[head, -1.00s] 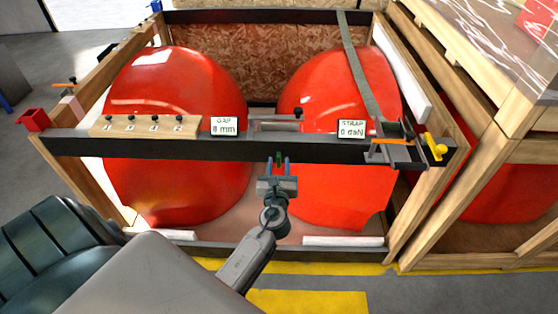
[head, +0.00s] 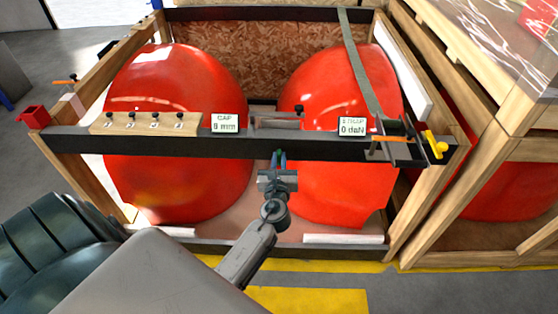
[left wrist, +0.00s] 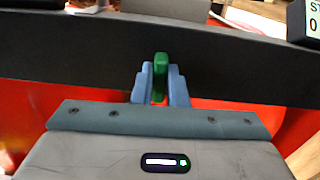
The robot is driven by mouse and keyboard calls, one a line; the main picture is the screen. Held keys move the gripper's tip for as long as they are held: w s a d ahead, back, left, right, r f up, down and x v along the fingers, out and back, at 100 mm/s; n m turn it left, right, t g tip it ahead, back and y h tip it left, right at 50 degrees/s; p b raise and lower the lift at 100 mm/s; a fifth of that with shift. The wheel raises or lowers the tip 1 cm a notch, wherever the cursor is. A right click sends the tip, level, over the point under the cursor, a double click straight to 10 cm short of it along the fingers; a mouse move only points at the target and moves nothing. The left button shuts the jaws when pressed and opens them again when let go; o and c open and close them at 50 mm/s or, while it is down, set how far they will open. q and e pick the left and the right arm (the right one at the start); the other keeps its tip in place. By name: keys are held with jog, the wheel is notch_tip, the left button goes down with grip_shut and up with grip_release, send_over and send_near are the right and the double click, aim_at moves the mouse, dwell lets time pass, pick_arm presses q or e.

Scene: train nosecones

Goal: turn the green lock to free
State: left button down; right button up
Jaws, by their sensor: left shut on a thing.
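The green lock (left wrist: 160,78) is a small upright green tab on the front of the dark crossbar (left wrist: 90,60), seen in the left wrist view. My left gripper (head: 278,158) is at the bar's front face, below the middle of the bar. Its blue-grey fingers (left wrist: 160,85) are shut on the green lock, one on each side. In the head view the lock is mostly hidden between the fingers. My right gripper is not in either view.
Two red nosecones (head: 180,110) (head: 335,100) stand in the wooden crate behind the bar. The bar carries a "GAP 8 mm" display (head: 225,123), a "STRAP 0 daN" display (head: 352,126), a wooden block with numbered pegs (head: 150,124) and a yellow handle (head: 435,145). A red box (head: 35,117) is at left.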

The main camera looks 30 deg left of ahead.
pick_arm(q)
jog(key=n+b, duration=0.1)
jog(key=n, duration=0.2)
jog(key=n+b, duration=0.2)
jog(key=n, duration=0.1)
jog(key=shift+a+f, duration=0.1)
jog(key=shift+f, duration=0.1)
jog(key=n+b, duration=0.2)
jog(key=n, duration=0.1)
jog(key=shift+s, duration=0.1)
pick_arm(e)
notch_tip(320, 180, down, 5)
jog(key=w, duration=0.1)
pick_arm(q)
jog(key=shift+a+f+n+b, duration=0.1)
jog(key=shift+n+b, duration=1.25)
jog(key=shift+n, duration=0.8)
jog(key=shift+f+n+b, duration=0.1)
jog(key=shift+n+b, duration=1.2)
jog(key=shift+n, duration=0.85)
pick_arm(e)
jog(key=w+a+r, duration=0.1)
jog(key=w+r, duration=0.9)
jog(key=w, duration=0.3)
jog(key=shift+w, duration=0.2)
pick_arm(q)
jog(key=shift+r, duration=0.1)
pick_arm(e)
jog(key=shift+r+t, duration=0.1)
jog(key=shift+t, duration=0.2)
